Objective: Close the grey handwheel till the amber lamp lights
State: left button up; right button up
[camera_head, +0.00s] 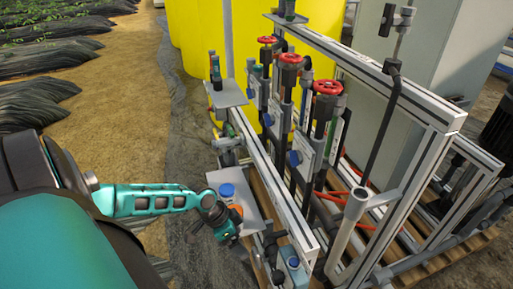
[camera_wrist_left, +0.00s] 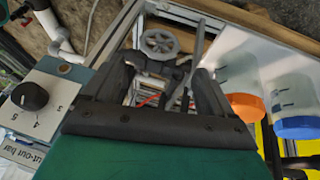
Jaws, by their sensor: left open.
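The grey handwheel (camera_wrist_left: 159,43) shows in the left wrist view, at the top centre, beyond my fingers. It has a round rim with spokes. My left gripper (camera_wrist_left: 165,62) is open, with one dark finger on each side below the wheel. I see no finger closed on the wheel, and I cannot tell the gap to it. In the head view my left gripper (camera_head: 226,226) is low at the front of the skid, beside a small shelf; the grey handwheel cannot be made out there. I cannot make out an amber lamp in either view. My right gripper is not in view.
Bottles with a blue cap (camera_head: 227,190) and an orange cap (camera_wrist_left: 245,106) stand close to my left gripper. Red handwheels (camera_head: 328,87) stand higher on the skid's metal frame (camera_head: 441,117). Open ground lies left.

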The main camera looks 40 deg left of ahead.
aim_at(254, 258)
pick_arm(q)
jog(key=b+x, duration=0.4)
jog(key=x, duration=0.7)
jog(key=shift+b, duration=0.4)
jog(key=shift+w+d+f, duration=0.1)
jog(key=shift+w+f, duration=0.05)
jog(key=shift+f, duration=0.2)
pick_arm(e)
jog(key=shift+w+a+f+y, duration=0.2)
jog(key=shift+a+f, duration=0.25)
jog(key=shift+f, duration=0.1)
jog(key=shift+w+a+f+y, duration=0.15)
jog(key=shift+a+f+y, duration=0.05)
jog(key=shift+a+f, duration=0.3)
